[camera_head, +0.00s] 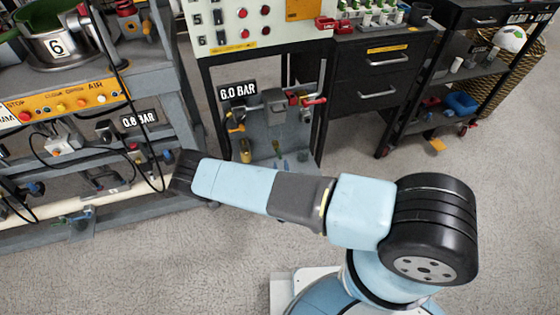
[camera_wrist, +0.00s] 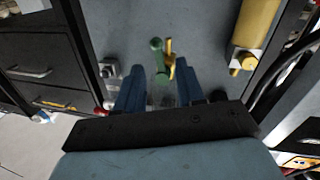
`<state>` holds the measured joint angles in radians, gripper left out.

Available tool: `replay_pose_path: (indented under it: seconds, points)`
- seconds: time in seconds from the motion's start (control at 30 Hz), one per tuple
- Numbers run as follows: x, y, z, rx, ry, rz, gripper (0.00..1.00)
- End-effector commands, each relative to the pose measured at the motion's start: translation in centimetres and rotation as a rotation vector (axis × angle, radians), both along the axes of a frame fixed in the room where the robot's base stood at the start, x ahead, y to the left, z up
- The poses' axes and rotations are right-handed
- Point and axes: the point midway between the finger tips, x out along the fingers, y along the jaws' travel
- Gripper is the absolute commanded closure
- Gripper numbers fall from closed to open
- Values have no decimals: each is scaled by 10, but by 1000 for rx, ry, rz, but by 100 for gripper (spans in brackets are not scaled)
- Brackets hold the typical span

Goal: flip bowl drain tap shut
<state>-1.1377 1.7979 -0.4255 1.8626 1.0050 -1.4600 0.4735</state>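In the wrist view, a green fitting with a yellow lever (camera_wrist: 170,58) looks like the bowl drain tap. It sits at the end of a clear, see-through bowl (camera_wrist: 160,88) against the grey back panel. The lever lies close beside the green stem and nearly along it. My gripper (camera_wrist: 160,75) is open, with one blue finger on each side of the bowl and tap. I see gaps at both sides, but cannot tell how far the fingertips are from the lever in depth. In the head view I cannot make out my gripper clearly.
A yellow cylinder (camera_wrist: 256,22) with a hex end is to the right in the wrist view. A drawer cabinet (camera_head: 377,75) stands right of the 6.0 BAR panel (camera_head: 238,92). A workbench (camera_head: 75,105) is on the left. The floor before the panel is clear.

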Motion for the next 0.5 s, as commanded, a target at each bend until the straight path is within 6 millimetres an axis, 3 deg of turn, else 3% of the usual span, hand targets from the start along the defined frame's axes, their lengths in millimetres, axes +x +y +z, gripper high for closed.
replay_pose_path:
  seconds: [0.2,0.5]
  points:
    - [28,1,0,0,-2,-2,62]
    - [37,2,0,-1,0,-1,62]
